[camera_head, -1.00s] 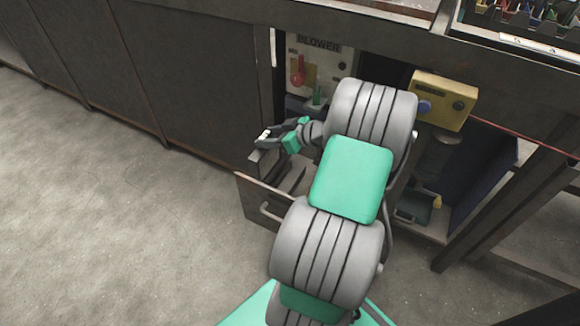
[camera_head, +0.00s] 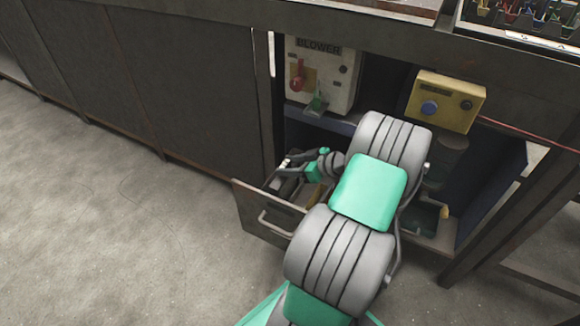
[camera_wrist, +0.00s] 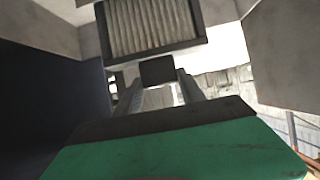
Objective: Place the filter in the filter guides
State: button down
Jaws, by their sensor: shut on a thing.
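In the wrist view, the filter (camera_wrist: 152,22) is a pleated grey panel in a dark frame at the top of the picture. My gripper (camera_wrist: 158,88) is shut on the small dark tab (camera_wrist: 157,71) at the filter's near edge. In the head view, my gripper (camera_head: 286,165) is low over the open drawer (camera_head: 262,207) under the blower cabinet. Dark shapes lie below the gripper there, and I cannot tell the filter from the drawer's inside. The filter guides cannot be made out in either view.
The drawer's front has a metal handle (camera_head: 272,224). Above it is the white blower panel (camera_head: 325,75) with a red switch (camera_head: 297,76). A yellow box (camera_head: 445,100) with a blue button hangs to the right. The floor at left (camera_head: 100,220) is clear.

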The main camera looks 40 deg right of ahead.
jog(key=c, duration=0.7)
grip_release()
jog(key=shift+f, duration=0.1)
jog(key=shift+s+r, duration=0.1)
jog(key=shift+r, duration=0.2)
jog(key=p+v, duration=0.4)
jog(key=v, duration=0.7)
jog(key=shift+s+d, duration=0.1)
jog(key=shift+s, duration=0.25)
